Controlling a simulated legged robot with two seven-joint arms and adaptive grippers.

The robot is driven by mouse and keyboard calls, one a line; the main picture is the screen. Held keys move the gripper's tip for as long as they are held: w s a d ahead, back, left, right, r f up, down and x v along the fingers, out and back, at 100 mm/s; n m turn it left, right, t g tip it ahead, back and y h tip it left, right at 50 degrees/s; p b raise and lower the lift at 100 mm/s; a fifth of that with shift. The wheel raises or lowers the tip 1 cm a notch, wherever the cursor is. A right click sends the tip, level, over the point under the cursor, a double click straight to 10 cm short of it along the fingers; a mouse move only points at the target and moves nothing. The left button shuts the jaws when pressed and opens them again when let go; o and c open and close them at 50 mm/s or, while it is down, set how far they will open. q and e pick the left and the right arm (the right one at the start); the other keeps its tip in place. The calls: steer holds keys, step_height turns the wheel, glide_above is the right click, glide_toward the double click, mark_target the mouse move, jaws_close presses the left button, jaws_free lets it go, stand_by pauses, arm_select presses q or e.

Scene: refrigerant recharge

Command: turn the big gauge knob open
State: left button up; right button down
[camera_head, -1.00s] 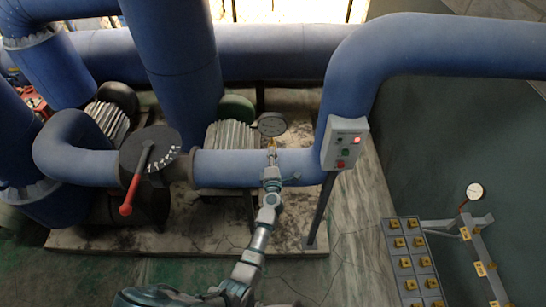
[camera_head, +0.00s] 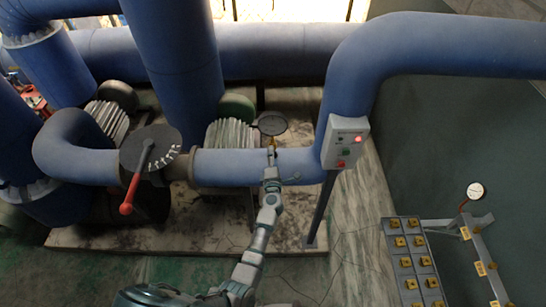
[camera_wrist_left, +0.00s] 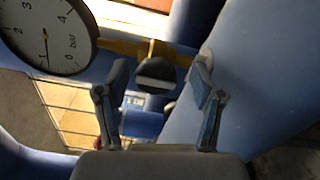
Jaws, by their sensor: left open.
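A round white pressure gauge marked in bar (camera_wrist_left: 46,35) shows at the upper left of the left wrist view, its needle near 1. In the head view this gauge (camera_head: 272,123) stands above the blue pipe on a brass fitting (camera_head: 271,142). A dark knob with a pale band (camera_wrist_left: 155,75) is on the brass fitting (camera_wrist_left: 130,46) beside the gauge. My left gripper (camera_wrist_left: 153,82) is open, its two fingers apart on either side of the knob in the wrist view. Contact with the knob cannot be told. My right gripper is not in view.
A blue pipe (camera_head: 235,168) runs behind my left gripper. A control box (camera_head: 345,142) on a post stands to the right. A black dial with a red lever (camera_head: 138,180) is at the left. A rack (camera_head: 408,262) with yellow parts stands at the lower right.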

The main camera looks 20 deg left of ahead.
arm_select(q)
steer(key=v, duration=0.7)
steer(key=shift+s, duration=0.1)
